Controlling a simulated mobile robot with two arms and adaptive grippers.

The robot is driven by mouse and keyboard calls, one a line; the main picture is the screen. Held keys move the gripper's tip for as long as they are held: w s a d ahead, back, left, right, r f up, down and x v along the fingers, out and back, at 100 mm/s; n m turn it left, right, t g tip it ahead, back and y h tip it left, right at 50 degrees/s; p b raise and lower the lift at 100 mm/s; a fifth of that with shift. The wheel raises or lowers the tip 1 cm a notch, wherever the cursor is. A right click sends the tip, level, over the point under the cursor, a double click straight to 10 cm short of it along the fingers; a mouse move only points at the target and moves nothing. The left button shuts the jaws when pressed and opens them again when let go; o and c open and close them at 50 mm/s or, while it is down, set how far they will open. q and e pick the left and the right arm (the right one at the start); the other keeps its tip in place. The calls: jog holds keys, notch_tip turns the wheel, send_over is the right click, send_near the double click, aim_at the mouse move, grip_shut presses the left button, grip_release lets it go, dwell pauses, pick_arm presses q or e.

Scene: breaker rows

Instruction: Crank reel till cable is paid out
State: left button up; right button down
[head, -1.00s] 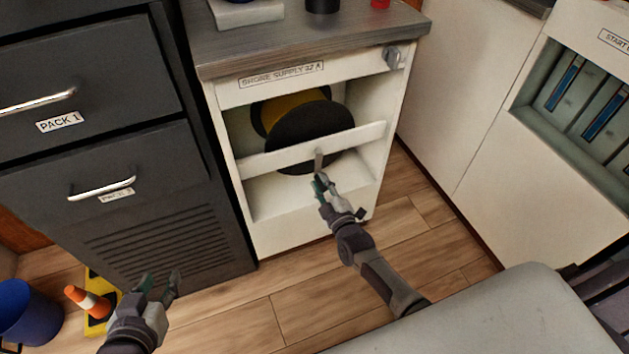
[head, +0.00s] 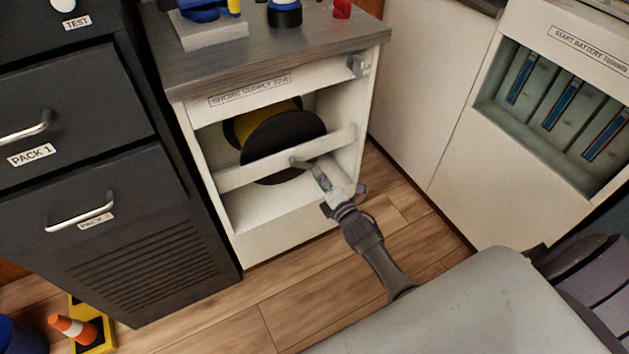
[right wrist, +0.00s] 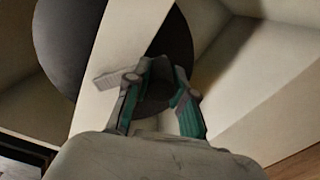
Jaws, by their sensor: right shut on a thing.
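The cable reel (head: 285,137) sits inside the white cabinet marked shore supply; it has dark round flanges with yellow cable (head: 288,105) between them. A grey crank (head: 300,163) sits at the front of the cabinet's white crossbar (head: 240,174). My right gripper (head: 321,177) is at the crank's right end, shut on its handle, which the fingers mostly hide. In the right wrist view, the green-padded fingers (right wrist: 158,92) are beside the grey crank arm (right wrist: 117,74), with the dark reel flange (right wrist: 62,48) behind the bar. My left gripper is out of view.
A dark drawer cabinet (head: 150,225) stands left of the reel cabinet. An orange cone (head: 72,328) is on the floor at lower left. A battery bay (head: 560,105) is at right. Wooden floor (head: 225,310) lies open in front.

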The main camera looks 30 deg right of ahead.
jog(key=n, duration=0.1)
jog(key=d+r+n, duration=0.1)
jog(key=shift+r+n, duration=0.25)
jog(key=shift+n, duration=0.05)
jog(key=shift+d+r+n, duration=0.2)
jog(key=shift+r+n, duration=0.3)
jog(key=shift+n, duration=0.25)
jog(key=shift+d+r+n, duration=0.2)
jog(key=shift+r+n, duration=0.25)
jog(key=shift+n, duration=0.3)
jog(key=c, duration=1)
grip_release()
jog(key=s, duration=1.2)
jog(key=shift+d, duration=0.2)
jog(key=shift+r, duration=0.1)
